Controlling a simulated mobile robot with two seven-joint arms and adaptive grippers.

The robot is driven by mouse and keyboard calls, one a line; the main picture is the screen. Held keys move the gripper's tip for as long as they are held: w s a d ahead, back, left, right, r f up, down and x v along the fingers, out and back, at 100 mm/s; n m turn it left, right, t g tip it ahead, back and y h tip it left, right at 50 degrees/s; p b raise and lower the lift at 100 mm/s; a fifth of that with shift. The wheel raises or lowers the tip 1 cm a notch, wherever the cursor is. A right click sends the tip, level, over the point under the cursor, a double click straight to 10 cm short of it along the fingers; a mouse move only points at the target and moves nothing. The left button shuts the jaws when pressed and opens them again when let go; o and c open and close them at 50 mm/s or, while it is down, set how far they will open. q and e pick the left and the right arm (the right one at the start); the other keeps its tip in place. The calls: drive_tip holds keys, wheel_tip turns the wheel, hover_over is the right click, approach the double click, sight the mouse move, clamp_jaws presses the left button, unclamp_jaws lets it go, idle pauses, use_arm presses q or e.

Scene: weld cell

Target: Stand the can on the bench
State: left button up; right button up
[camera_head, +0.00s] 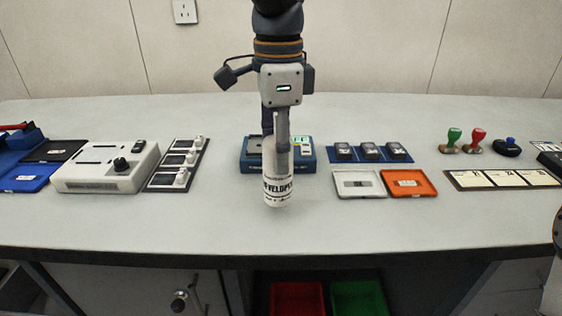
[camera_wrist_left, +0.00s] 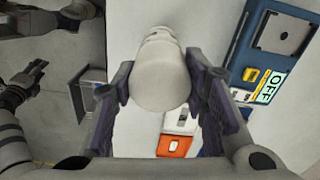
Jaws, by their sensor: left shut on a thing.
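The can (camera_head: 278,187) is white with dark lettering and hangs roughly upright in the head view, over the middle of the bench (camera_head: 225,215). My left gripper (camera_head: 281,143) comes down from above and is shut on the can's upper part. In the left wrist view the can (camera_wrist_left: 160,80) sits between both fingers. I cannot tell whether the can's base touches the bench or is a little above it. A dark gripper, apparently my right one (camera_wrist_left: 22,88), shows at the left of the wrist view, its opening unclear.
A blue device (camera_head: 308,158) stands just behind the can. A white tray (camera_head: 358,184) and an orange tray (camera_head: 408,184) lie to the right; a panel with knobs (camera_head: 178,165) lies left. The bench front around the can is clear. Red (camera_head: 297,298) and green bins stand below.

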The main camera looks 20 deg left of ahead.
use_arm(q)
drive_tip(key=shift+w+a+f, duration=0.1)
drive_tip(key=shift+w+f, duration=0.05)
drive_tip(key=shift+f, duration=1.55)
drive_tip(key=shift+f, duration=0.1)
drive_tip(key=o, duration=1.3)
wheel_tip(320, 180, up, 12)
drive_tip(key=shift+r, duration=0.1)
